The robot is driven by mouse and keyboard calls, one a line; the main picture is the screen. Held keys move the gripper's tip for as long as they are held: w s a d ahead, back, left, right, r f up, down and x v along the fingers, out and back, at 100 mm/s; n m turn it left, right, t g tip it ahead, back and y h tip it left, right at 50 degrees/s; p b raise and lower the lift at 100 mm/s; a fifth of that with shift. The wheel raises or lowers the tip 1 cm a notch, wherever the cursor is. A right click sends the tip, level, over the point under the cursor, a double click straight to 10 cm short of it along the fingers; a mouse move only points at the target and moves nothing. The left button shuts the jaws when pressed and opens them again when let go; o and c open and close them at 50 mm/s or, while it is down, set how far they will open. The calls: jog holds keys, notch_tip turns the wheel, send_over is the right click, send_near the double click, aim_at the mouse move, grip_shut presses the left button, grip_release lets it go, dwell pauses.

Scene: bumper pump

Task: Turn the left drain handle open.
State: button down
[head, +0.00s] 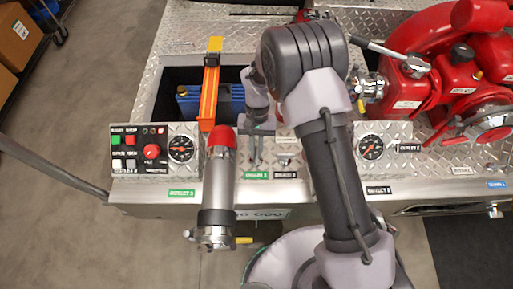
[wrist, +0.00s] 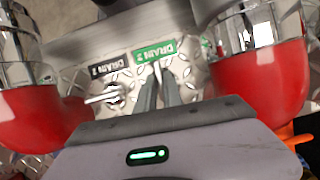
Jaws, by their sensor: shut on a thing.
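The left drain handle (wrist: 157,69) is a small pale lever above the green drain label (head: 256,175). My gripper (head: 255,160) reaches down to it from above. In the wrist view my gripper's narrow dark fingers (wrist: 158,82) are shut on the lever, with only its tip showing between them. The green label (wrist: 155,51) lies just beyond the fingertips. The right drain handle (wrist: 103,98) is a silver lever beside the fingers, by the black label (wrist: 110,67). My gripper and wrist hide most of the left handle in the head view.
A red-ended metal nozzle (head: 218,190) stands left of my gripper. A control panel (head: 152,150) and a gauge (head: 181,149) are further left. Another gauge (head: 370,147) is right of my arm. Red pump parts (head: 460,90) fill the right. Grey floor (head: 60,215) is clear at lower left.

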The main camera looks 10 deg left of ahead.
jog(key=shift+n, duration=0.4)
jog(key=c, duration=1.5)
grip_release()
jog(key=shift+r, duration=0.1)
jog(key=p+v, duration=0.1)
jog(key=v, duration=0.4)
jog(key=p+v, duration=0.2)
jog(key=v, duration=0.4)
jog(key=p+v, duration=0.2)
jog(key=v, duration=0.4)
jog(key=shift+a+r, duration=0.2)
jog(key=shift+a, duration=0.05)
